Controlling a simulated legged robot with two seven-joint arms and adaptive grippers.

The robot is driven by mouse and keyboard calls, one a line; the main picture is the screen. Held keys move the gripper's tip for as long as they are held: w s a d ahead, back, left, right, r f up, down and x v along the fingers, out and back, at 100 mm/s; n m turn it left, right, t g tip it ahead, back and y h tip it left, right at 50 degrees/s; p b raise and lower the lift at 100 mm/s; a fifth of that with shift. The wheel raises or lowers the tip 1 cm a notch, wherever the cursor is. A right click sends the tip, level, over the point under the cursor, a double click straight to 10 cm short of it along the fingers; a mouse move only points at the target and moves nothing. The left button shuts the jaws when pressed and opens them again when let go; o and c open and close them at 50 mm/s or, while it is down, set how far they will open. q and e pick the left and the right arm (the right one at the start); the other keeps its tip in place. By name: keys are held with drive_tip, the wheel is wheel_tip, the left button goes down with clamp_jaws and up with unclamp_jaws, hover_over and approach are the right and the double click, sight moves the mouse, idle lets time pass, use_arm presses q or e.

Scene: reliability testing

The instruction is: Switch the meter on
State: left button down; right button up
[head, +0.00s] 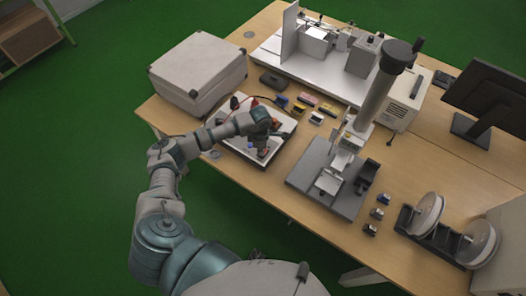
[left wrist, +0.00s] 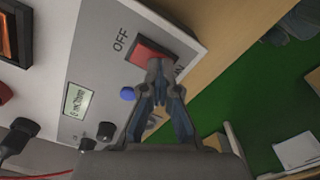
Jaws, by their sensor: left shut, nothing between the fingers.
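The meter (head: 238,145) is a pale box near the front edge of the table, left of the middle in the head view. In the left wrist view, its light panel (left wrist: 97,48) carries a red rocker switch (left wrist: 150,50), with OFF printed on one side and a partly hidden ON on the other. A small lit display (left wrist: 76,100) shows dark text. My left gripper (head: 263,152) is shut and empty. Its fingertips (left wrist: 160,68) are at the switch, overlapping its ON side; I cannot tell whether they touch. My right gripper is not in view.
The panel also has a blue button (left wrist: 127,94) and black knobs. A grey case (head: 198,70) stands behind the meter at left. A press stand (head: 325,180) stands to the right. Coloured small blocks lie behind the meter. Bare wood (head: 285,197) lies in front.

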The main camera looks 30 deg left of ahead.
use_arm(q)
drive_tip(key=shift+s+f, duration=0.1)
drive_tip(key=shift+r+p, duration=0.7)
drive_tip(key=shift+r, duration=0.2)
drive_tip(key=shift+r+p, duration=1.5)
drive_tip(key=shift+r, duration=1.1)
drive_tip(key=shift+d+f, duration=0.1)
